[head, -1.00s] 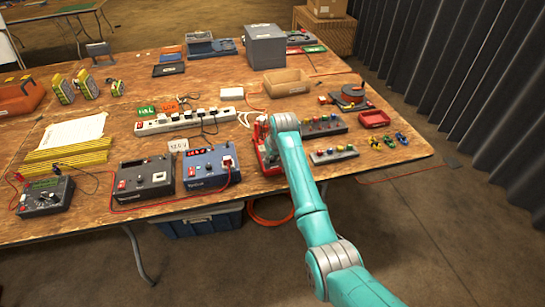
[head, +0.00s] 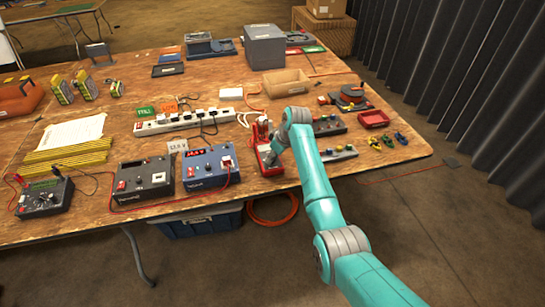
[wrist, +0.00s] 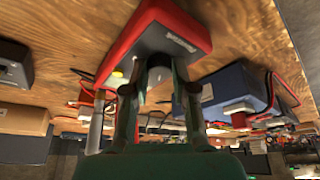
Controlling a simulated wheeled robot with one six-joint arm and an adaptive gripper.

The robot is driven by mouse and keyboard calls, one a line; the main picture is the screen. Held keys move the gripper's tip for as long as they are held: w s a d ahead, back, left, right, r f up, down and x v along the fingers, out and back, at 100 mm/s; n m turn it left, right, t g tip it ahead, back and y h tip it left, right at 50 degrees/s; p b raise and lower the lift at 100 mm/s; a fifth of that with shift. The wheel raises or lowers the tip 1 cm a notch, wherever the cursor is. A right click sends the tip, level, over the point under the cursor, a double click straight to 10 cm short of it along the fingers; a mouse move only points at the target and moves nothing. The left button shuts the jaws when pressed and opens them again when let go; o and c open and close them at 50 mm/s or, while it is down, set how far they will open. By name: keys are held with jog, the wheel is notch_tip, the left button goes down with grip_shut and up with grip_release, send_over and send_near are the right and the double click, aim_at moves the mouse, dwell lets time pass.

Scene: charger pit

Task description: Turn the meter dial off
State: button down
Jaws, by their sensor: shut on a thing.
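The dark grey meter (head: 44,196) lies at the table's front left corner in the head view, with leads plugged into it. Its dial (head: 42,201) is on its face; the setting is too small to read. My gripper (wrist: 160,80) is far to the right of it, at a red device with a dark face (wrist: 172,42). The fingers are closed around a dark part at that face; I cannot tell exactly what this part is. The red device also shows in the head view (head: 263,133), partly behind my arm, which hides the fingertips there.
A grey power unit (head: 143,180) and a blue one (head: 210,170) stand between the meter and the red device. A white power strip (head: 185,122) lies behind them. A grey button box (head: 338,154) is partly behind my arm. Yellow strips (head: 65,160) lie behind the meter.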

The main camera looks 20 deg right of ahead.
jog(key=n+g, duration=0.1)
jog(key=n, duration=0.1)
jog(key=n+y, duration=0.1)
jog(key=n, duration=0.2)
jog(key=shift+w+d+g, duration=0.15)
jog(key=shift+g, duration=0.25)
jog(key=shift+f+n, duration=0.1)
jog(key=shift+n, duration=0.2)
jog(key=c, duration=0.9)
grip_release()
jog(key=v, duration=1.2)
jog(key=shift+d, duration=0.1)
